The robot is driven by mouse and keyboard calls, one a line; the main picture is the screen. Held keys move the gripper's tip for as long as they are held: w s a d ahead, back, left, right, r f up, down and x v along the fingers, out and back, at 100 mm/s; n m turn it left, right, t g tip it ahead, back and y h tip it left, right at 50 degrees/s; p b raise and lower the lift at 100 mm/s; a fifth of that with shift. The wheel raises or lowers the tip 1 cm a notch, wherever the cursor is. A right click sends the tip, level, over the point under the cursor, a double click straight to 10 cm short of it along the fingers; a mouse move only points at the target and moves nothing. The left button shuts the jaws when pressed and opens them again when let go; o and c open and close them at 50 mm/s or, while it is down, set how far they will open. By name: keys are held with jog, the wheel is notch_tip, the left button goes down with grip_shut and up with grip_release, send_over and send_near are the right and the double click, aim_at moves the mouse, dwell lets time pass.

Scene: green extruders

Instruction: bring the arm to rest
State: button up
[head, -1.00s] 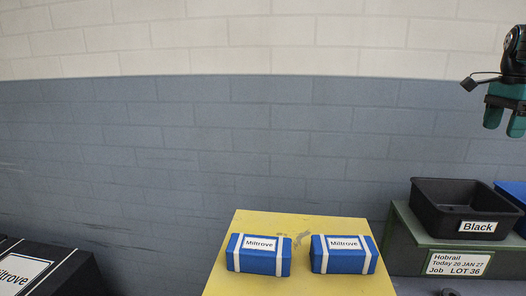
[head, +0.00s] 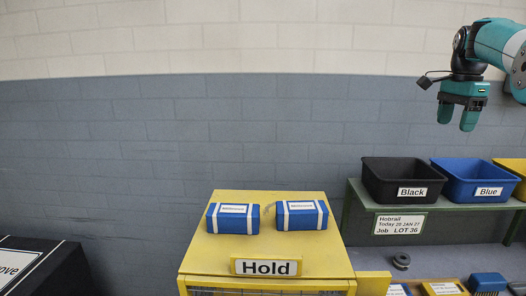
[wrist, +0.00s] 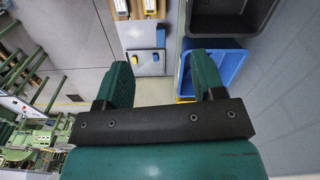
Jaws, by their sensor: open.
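My gripper (head: 458,117) is at the upper right of the head view, on my teal and black arm. Its two teal fingers point down and stand apart, with nothing between them. It is in the air, above and behind the row of bins, against the wall. In the wrist view my gripper (wrist: 160,82) is also open and empty, with the floor and bins far below.
A black bin (head: 390,182) and a blue bin (head: 474,181) stand on a green shelf. Two blue boxes (head: 233,218) (head: 301,214) lie on a yellow cabinet (head: 265,247) labelled Hold. A black case (head: 40,262) is at lower left. The air left of my gripper is clear.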

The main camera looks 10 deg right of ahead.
jog(key=s+a+f+n+b, duration=0.1)
jog(key=s+a+f+n, duration=0.15)
jog(key=a+n, duration=0.45)
jog(key=s+a+f+n+t+y+b, duration=0.1)
jog(key=a+f+n+b, duration=0.15)
jog(key=a, duration=0.85)
jog(key=s+a+f+n+b, duration=0.1)
jog(key=s+a+f+n, duration=0.2)
jog(key=a, duration=0.6)
jog(key=s+a+f+n+y+b, duration=0.1)
jog(key=s+a+f+n, duration=0.3)
jog(key=s, duration=0.3)
jog(key=s+a+f+n+y+b, duration=0.1)
jog(key=s+a+f+n, duration=0.3)
jog(key=s+a, duration=0.3)
jog(key=s+a+f+n+g+y+b, duration=0.1)
jog(key=s+a+f+n, duration=0.3)
jog(key=s, duration=0.3)
jog(key=shift+s+a+n, duration=0.3)
jog(key=shift+a+n, duration=0.45)
jog(key=shift+a, duration=0.15)
jog(key=shift+c, duration=0.3)
